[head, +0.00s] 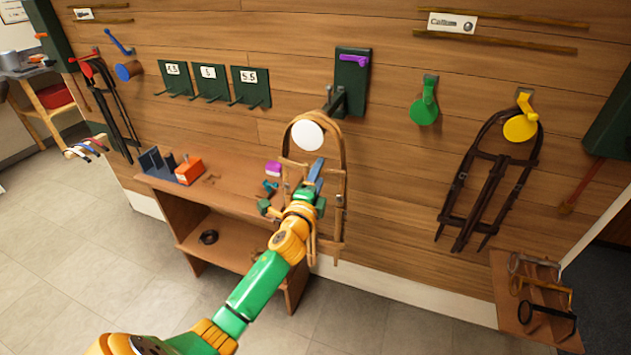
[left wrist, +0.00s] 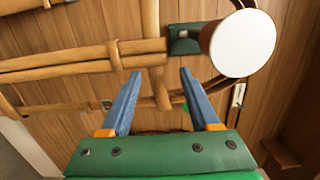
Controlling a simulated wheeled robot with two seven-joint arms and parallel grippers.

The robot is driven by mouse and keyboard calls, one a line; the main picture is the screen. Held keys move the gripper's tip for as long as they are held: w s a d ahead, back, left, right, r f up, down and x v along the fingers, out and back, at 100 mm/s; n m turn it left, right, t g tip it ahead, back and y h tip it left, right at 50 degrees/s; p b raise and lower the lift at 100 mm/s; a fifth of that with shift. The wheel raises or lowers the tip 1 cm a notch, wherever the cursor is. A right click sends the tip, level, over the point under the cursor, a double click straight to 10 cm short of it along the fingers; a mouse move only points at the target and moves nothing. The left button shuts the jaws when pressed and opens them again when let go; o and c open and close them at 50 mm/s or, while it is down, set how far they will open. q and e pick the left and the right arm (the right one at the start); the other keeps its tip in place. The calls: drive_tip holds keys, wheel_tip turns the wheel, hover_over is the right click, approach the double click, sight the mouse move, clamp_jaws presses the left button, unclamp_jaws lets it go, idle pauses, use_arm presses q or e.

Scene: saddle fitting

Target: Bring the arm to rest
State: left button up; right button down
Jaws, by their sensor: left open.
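My left arm reaches in from the bottom left of the head view. Its left gripper (head: 315,172) is in front of the wall, before a tan bridle (head: 341,165) that hangs around a white round holder (head: 307,134). In the left wrist view the two blue fingers of the left gripper (left wrist: 160,82) stand apart with nothing held between them. The tan bridle straps (left wrist: 75,62) lie just beyond the fingertips, and the white disc (left wrist: 243,43) is to the upper right. I cannot tell whether the fingertips touch the straps. My right gripper is not in view.
A wooden bench (head: 223,218) with an orange box (head: 188,171) stands below and left of the gripper. A dark bridle (head: 480,185) hangs from a yellow holder (head: 521,127) at right. A green holder (head: 424,108) is empty. Open floor (head: 60,240) lies at left.

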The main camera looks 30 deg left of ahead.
use_arm(q)
drive_tip(key=v, duration=0.5)
drive_tip(key=s+d+f+n+g+h, duration=0.1)
drive_tip(key=s+d+f+n+g, duration=0.15)
drive_tip(key=f, duration=0.75)
drive_tip(key=s+d+f+n+g+h, duration=0.1)
drive_tip(key=s+f+g, duration=0.25)
drive_tip(key=f, duration=0.55)
drive_tip(key=s+d+f+n+g+h, duration=0.15)
drive_tip(key=s+f, duration=0.25)
drive_tip(key=f, duration=0.6)
drive_tip(key=s+d+f+n+g, duration=0.2)
drive_tip(key=s+f, duration=0.3)
drive_tip(key=s, duration=0.5)
drive_tip(key=s+d+f+n+g+h, duration=0.1)
drive_tip(key=s+f, duration=0.4)
drive_tip(key=s, duration=0.5)
drive_tip(key=s+d+f+n+g+h, duration=0.1)
drive_tip(key=s+d+f+n+g, duration=0.3)
drive_tip(key=s, duration=0.7)
wheel_tip(320, 180, down, 2)
drive_tip(key=shift+f+g, duration=0.1)
drive_tip(key=shift+g, duration=0.65)
